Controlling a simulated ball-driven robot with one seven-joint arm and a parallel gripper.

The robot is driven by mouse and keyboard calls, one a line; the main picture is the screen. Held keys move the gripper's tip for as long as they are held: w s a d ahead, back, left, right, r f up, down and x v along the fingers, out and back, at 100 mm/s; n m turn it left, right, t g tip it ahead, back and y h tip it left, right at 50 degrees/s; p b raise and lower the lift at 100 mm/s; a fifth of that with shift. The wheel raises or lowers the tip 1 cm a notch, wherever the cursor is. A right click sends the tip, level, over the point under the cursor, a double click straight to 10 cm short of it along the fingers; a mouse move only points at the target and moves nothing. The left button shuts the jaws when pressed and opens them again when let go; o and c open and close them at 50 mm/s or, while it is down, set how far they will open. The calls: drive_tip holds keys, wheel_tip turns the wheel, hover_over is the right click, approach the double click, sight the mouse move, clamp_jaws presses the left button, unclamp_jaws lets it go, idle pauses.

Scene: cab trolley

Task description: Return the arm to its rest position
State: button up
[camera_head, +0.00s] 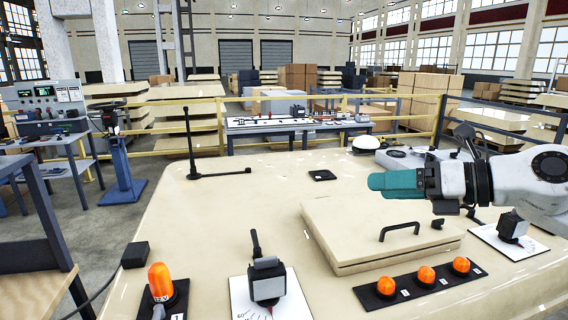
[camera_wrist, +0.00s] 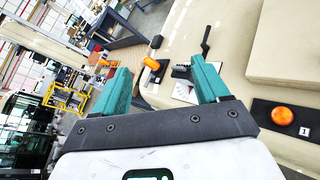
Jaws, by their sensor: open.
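My gripper (camera_head: 397,183) reaches in from the right in the head view, above the cream trolley top (camera_head: 215,220). Its teal fingers stand apart and empty in the wrist view (camera_wrist: 160,88). It is left of my pale arm and above the back part of the raised lid panel (camera_head: 350,222), which has a black handle (camera_head: 399,230). I cannot tell the exact height of the gripper over the panel. Nothing is held.
Orange buttons (camera_head: 425,275) line a black strip at the front. An orange beacon (camera_head: 160,282) and a lever unit (camera_head: 266,280) stand front left; another lever unit (camera_head: 512,226) is at right. A black upright rod (camera_head: 190,145) rises at the back left. Yellow railings (camera_head: 222,125) stand beyond.

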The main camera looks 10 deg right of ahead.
wheel_tip(320, 180, up, 14)
drive_tip(key=w+a+m+t+y, duration=0.1)
drive_tip(key=w+a+m+t, duration=0.15)
drive_tip(key=m+t, duration=1)
drive_tip(key=d+f+m+h, duration=0.4)
drive_tip(key=f+m+h, duration=0.2)
drive_tip(key=m+h, duration=0.3)
drive_tip(key=d+f+m+h, duration=0.4)
drive_tip(key=f+m+h, duration=0.25)
drive_tip(key=m, duration=0.45)
drive_tip(key=s+f+m+g, duration=0.2)
drive_tip(key=f+g, duration=0.1)
drive_tip(key=f, duration=0.6)
drive_tip(key=s+a+f+m+g, duration=0.1)
drive_tip(key=s+f+m+g, duration=0.15)
drive_tip(key=f, duration=0.65)
drive_tip(key=s+f+m+g, duration=0.1)
drive_tip(key=s+f+g, duration=0.25)
drive_tip(key=f, duration=0.55)
drive_tip(key=s+a+f+m+g+y, duration=0.1)
drive_tip(key=s+a+f+g+y, duration=0.15)
drive_tip(key=s+f+g, duration=0.95)
drive_tip(key=s+f, duration=0.4)
drive_tip(key=s, duration=0.5)
drive_tip(key=s+f, duration=0.5)
drive_tip(key=s, duration=0.3)
drive_tip(key=shift+s+a+m+y, duration=0.15)
drive_tip(key=shift+s+m+y, duration=0.15)
drive_tip(key=shift+s, duration=0.1)
